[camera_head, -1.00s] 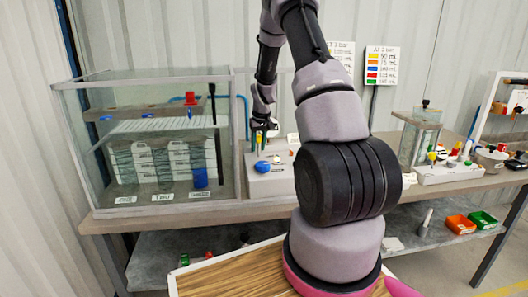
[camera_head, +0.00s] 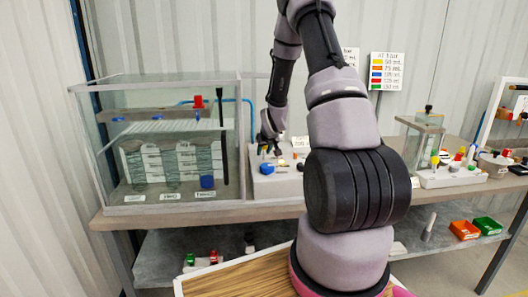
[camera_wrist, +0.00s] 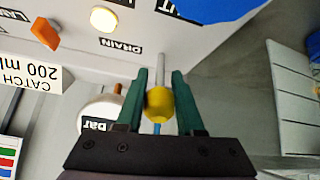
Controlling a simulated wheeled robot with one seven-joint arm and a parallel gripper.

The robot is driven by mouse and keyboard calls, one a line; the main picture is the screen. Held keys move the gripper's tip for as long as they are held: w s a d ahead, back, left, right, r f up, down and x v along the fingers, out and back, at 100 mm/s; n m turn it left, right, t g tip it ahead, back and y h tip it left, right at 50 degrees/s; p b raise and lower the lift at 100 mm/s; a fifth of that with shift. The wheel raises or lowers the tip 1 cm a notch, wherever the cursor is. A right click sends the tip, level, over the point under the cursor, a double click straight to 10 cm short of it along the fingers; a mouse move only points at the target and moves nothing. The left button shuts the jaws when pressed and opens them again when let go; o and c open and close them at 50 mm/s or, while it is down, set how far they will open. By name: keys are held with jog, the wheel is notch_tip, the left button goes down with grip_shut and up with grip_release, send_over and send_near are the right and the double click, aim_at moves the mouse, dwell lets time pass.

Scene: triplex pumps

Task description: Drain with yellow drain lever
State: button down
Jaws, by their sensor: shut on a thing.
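The yellow drain lever is a pale rod with a round yellow knob (camera_wrist: 159,104). In the wrist view the knob sits between the two green fingers of my gripper (camera_wrist: 161,100), which are shut on it. The rod runs up to the panel beside the DRAIN label (camera_wrist: 121,46). A lit, pale round lamp (camera_wrist: 103,19) is next to that label. In the head view my gripper (camera_head: 267,149) is at the top of the grey control box (camera_head: 275,185), and I cannot make out the lever behind it.
A glass tank (camera_head: 165,140) stands to the left on the bench. A blue knob (camera_head: 266,168) is on the box front. In the wrist view an orange lever (camera_wrist: 45,34) and a white gauge (camera_wrist: 98,112) are near the fingers. More equipment (camera_head: 452,174) stands to the right.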

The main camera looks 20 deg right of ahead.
jog(key=shift+s, duration=0.1)
jog(key=c, duration=0.8)
grip_release()
jog(key=shift+c, duration=0.2)
jog(key=v, duration=1)
jog(key=shift+s+r, duration=0.2)
jog(key=shift+s, duration=0.05)
jog(key=shift+a, duration=0.1)
jog(key=s+a+r+m+y, duration=0.1)
jog(key=s+a+r, duration=0.4)
jog(key=s+r, duration=0.5)
jog(key=s+a+r+m+y, duration=0.1)
jog(key=s+a+r, duration=0.4)
jog(key=s+r, duration=0.5)
jog(key=s+a+r+m+y, duration=0.1)
jog(key=s+a+r, duration=0.2)
jog(key=s+r, duration=0.2)
jog(key=s, duration=0.3)
jog(key=shift+s+a+r+g+y, duration=0.2)
jog(key=shift+s+a+g+y, duration=0.1)
jog(key=shift+a+g, duration=0.1)
